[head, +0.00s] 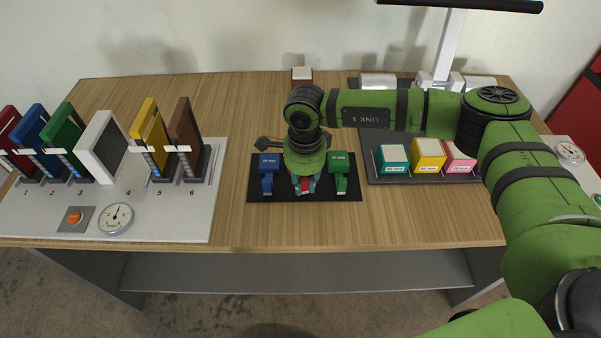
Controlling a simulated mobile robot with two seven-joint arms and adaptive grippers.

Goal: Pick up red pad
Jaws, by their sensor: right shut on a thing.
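The red pad (305,184) shows as a small red patch on the dark mat (287,193), between a blue block (267,172) and a green block (339,171). My right gripper (304,185) is over it, pointing down, with its fingers shut on the red pad. My gripper and wrist hide most of the pad from above. I cannot tell whether the pad touches the mat or is just above it. My left gripper is not in view.
A pale board (180,223) at left carries several numbered coloured panels, an orange button (74,217) and a gauge (116,217). A dark tray (400,175) at right holds teal, yellow and pink boxes. A lamp (446,45) stands behind. The table's front strip is clear.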

